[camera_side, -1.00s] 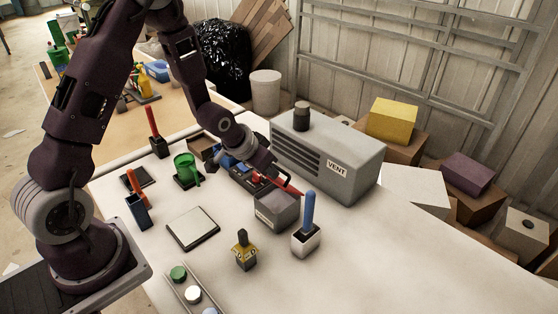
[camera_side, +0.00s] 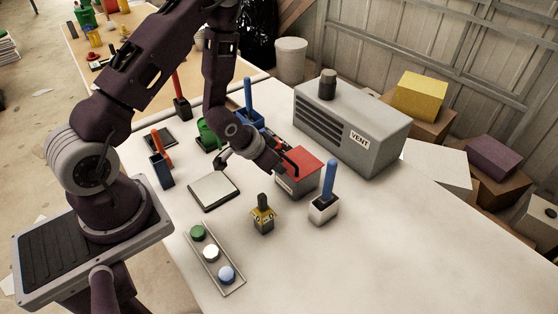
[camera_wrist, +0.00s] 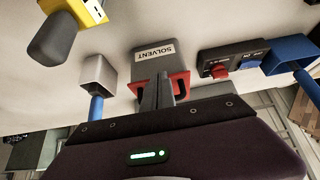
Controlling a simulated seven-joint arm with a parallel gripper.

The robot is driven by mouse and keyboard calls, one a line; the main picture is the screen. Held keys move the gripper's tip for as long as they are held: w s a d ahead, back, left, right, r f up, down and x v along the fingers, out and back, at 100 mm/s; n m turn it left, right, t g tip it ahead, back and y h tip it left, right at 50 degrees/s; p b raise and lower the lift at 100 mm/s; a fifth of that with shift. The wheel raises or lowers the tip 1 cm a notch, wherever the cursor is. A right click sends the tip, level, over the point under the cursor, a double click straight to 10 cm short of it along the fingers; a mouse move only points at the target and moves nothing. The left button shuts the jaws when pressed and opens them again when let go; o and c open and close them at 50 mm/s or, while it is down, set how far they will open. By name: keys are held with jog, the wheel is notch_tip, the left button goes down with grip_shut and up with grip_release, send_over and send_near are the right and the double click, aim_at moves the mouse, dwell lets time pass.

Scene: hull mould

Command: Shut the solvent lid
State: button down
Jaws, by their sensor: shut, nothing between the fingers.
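The solvent box (camera_side: 297,186) is a small grey box on the white bench, left of the blue-handled tool in the side view. Its red lid (camera_side: 305,163) lies over the top of the box and looks flat; I cannot tell whether a thin gap is left. My gripper (camera_side: 290,165) is shut and empty, with its fingertips at the lid, seemingly touching it. In the wrist view the box (camera_wrist: 153,62) carries the SOLVENT label, and red lid parts (camera_wrist: 181,84) show beside my shut fingers (camera_wrist: 160,90), which hide the lid's middle.
A large grey VENT unit (camera_side: 352,130) stands behind the box. A blue-handled tool in a white holder (camera_side: 324,208) is close on the right. A yellow-and-black tool (camera_side: 263,217), a pale pad (camera_side: 213,191) and a button tray (camera_side: 214,258) are nearer. The bench's front right is clear.

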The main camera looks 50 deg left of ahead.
jog(key=shift+s+f, duration=0.1)
jog(key=shift+f, duration=0.15)
dwell(0.3)
jog(key=s+r+n+y, duration=0.1)
jog(key=s+r, duration=0.3)
jog(key=r, duration=0.8)
jog(key=s+r+y, duration=0.1)
jog(key=s+r, duration=0.2)
jog(key=r, duration=0.9)
jog(key=s+d+r+h, duration=0.1)
jog(key=s+d+r, duration=0.2)
jog(key=s, duration=0.4)
jog(key=s+d+r+m+g+h, duration=0.1)
jog(key=s+d+r, duration=0.2)
jog(key=s, duration=0.5)
jog(key=shift+r, duration=0.4)
